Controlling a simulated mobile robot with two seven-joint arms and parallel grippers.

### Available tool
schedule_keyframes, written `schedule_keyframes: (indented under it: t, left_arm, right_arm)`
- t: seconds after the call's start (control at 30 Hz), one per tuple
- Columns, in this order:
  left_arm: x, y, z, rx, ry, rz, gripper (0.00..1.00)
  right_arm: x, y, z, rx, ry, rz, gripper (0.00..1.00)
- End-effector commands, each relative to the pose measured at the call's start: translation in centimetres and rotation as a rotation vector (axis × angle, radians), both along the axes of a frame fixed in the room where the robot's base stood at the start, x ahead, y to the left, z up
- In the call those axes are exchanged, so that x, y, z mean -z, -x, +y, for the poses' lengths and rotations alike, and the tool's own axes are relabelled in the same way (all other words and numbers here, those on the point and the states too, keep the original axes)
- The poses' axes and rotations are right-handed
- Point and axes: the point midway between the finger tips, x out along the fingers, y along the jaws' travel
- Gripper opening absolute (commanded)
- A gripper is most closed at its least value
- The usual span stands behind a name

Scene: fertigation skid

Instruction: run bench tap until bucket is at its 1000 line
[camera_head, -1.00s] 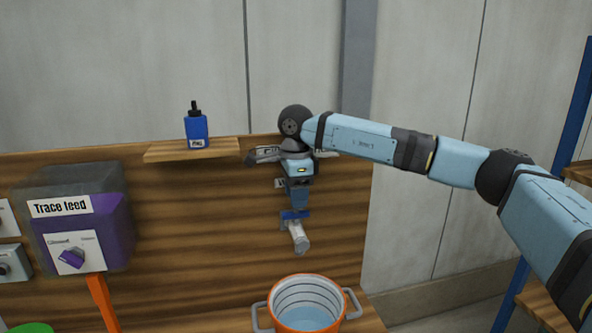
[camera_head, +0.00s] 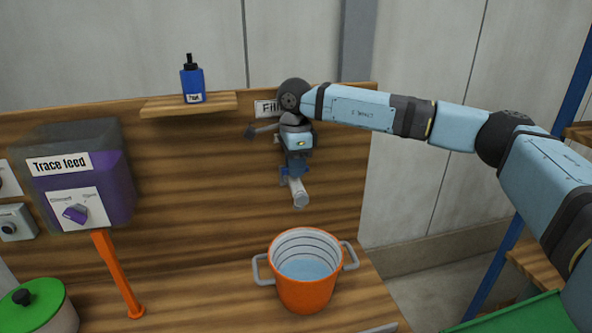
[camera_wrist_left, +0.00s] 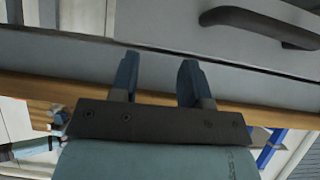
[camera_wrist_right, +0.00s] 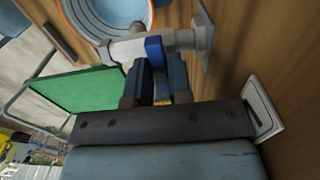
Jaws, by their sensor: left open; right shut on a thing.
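The orange bucket (camera_head: 308,294) stands on the bench below the tap (camera_head: 299,192), with ring lines on its pale inner wall. Pale blue water (camera_head: 306,269) lies inside, below several visible lines; I cannot read their numbers. I see no clear stream from the spout. My right gripper (camera_head: 293,168) is shut on the tap's blue lever, which shows between its fingers in the right wrist view (camera_wrist_right: 154,50). The bucket also shows there (camera_wrist_right: 100,18). My left gripper (camera_wrist_left: 156,78) is open and empty, in front of a grey panel with a dark handle (camera_wrist_left: 262,25).
A purple "Trace feed" tank (camera_head: 85,180) with a knob and an orange pipe (camera_head: 118,275) stands at left. A green-lidded pot (camera_head: 35,300) is at front left. A blue bottle (camera_head: 193,82) sits on a shelf (camera_head: 165,105). A green tray (camera_head: 515,312) is at right.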

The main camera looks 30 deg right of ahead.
Motion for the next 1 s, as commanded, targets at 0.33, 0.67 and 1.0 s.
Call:
schedule_keyframes:
  t: [0.33,0.67,1.0]
  left_arm:
    - [0.18,0.06,0.04,0.000,-0.001,0.004,0.43]
    - [0.32,0.06,0.06,0.000,-0.002,0.003,0.43]
    - [0.29,0.07,0.05,0.000,-0.001,0.004,0.43]
  right_arm:
    - [-0.06,-0.01,-0.01,0.000,0.000,0.000,0.00]
    - [-0.04,0.00,0.01,-0.188,0.000,0.000,0.00]
    - [-0.22,-0.05,0.09,-0.347,-0.001,-0.002,0.07]
